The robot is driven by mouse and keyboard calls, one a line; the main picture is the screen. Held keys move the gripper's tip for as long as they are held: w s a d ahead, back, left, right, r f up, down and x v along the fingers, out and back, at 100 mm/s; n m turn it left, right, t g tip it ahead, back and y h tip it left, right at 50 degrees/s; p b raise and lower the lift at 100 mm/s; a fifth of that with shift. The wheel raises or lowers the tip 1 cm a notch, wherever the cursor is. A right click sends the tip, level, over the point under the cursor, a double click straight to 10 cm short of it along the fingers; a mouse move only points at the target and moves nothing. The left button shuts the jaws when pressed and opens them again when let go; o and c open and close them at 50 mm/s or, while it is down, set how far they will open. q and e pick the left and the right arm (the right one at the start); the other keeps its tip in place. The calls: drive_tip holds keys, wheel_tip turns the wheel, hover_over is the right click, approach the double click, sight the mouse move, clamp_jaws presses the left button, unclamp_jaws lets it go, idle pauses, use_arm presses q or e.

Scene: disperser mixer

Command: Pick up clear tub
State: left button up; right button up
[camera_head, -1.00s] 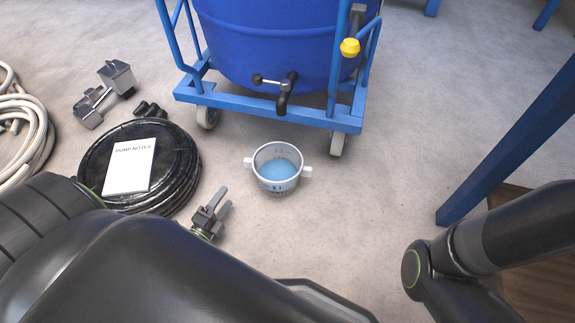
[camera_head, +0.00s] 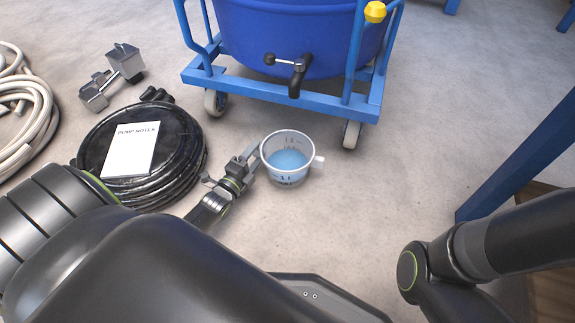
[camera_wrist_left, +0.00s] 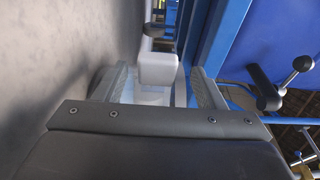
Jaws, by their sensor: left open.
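The clear tub (camera_head: 287,162) stands upright on the concrete floor below the blue vat's spout. It holds blue liquid and has measuring marks; a white handle shows on its right side. My left gripper (camera_head: 250,160) is at the tub's left side, over its left handle, which is hidden in the head view. In the left wrist view the open jaws (camera_wrist_left: 160,88) sit either side of a white handle block (camera_wrist_left: 158,69), with the tub behind it. Whether the fingers touch the handle, I cannot tell. My right gripper is out of view.
A blue vat (camera_head: 300,35) on a wheeled blue frame (camera_head: 245,88) stands just behind the tub. A black coiled hose (camera_head: 185,150) with a notes sheet (camera_head: 130,150) lies left. A blue post (camera_head: 520,155) stands right. Floor right of the tub is clear.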

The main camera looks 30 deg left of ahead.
use_arm(q)
drive_tip(key=shift+w+f+b, duration=0.2)
drive_tip(key=shift+w+b, duration=0.25)
drive_tip(key=shift+w, duration=0.05)
drive_tip(key=shift+w+f+b, duration=0.2)
drive_tip(key=shift+w+b, duration=0.2)
drive_tip(key=shift+w, duration=0.1)
drive_tip(key=shift+w+r+b, duration=0.25)
drive_tip(key=shift+w+b, duration=0.25)
drive_tip(key=shift+w, duration=0.5)
clamp_jaws()
